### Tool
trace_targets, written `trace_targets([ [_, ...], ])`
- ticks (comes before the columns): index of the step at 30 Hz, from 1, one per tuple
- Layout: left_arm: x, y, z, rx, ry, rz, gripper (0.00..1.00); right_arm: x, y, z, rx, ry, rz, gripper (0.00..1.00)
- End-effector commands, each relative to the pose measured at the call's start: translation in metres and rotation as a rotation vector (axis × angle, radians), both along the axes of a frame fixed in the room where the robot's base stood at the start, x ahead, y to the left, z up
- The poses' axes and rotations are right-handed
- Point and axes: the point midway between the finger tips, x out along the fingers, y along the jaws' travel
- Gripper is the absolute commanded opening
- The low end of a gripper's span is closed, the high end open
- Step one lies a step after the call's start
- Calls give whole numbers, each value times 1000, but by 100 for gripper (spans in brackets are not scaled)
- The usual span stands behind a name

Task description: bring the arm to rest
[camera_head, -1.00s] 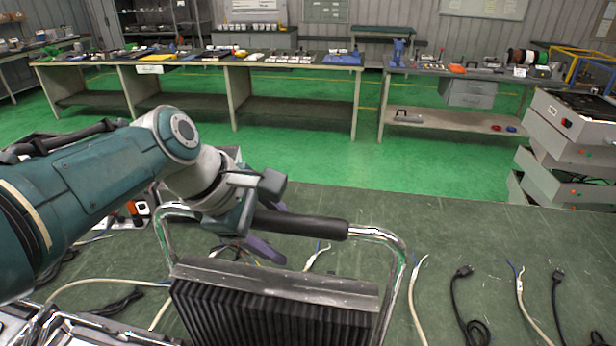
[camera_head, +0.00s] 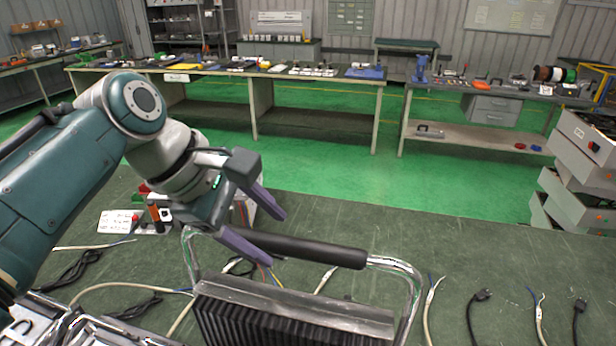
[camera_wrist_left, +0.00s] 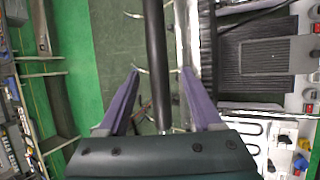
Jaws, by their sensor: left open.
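My left gripper (camera_head: 277,238) is open, with its two purple fingers spread apart at the left end of the black handle bar (camera_head: 318,250). In the left wrist view, the bar (camera_wrist_left: 157,55) runs lengthwise between the open fingers (camera_wrist_left: 161,74), with a gap on each side. I cannot tell how deep the bar sits between them. The handle joins bent chrome tubes over a dark ribbed heating element (camera_head: 290,325), which stands at the front of the green bench. The lower part of the unit is out of frame. My right gripper is not in view.
Loose cables (camera_head: 430,308) lie along the bench to the right. A white labelled item (camera_head: 117,221) and small parts sit behind my left arm. Stacked grey boxes (camera_head: 580,170) stand at right. The bench top (camera_head: 400,225) behind the handle is clear.

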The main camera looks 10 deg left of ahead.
Motion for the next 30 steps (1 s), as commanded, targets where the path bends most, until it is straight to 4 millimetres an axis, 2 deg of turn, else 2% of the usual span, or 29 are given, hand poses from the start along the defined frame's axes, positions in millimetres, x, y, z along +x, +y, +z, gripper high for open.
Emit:
trace_targets([
  [4,-3,3,6,1,0,1,67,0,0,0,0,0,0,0],
  [14,-4,4,8,1,0,-1,67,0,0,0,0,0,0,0],
  [17,-12,8,7,39,-11,-36,67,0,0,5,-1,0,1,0],
  [20,-37,19,5,154,-50,-163,67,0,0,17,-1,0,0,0],
  [23,-81,32,7,336,-104,-394,67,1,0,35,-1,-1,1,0],
  [26,-133,42,19,520,-157,-684,67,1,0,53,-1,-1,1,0],
  [30,-195,48,48,708,-219,-1066,67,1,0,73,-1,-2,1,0],
])
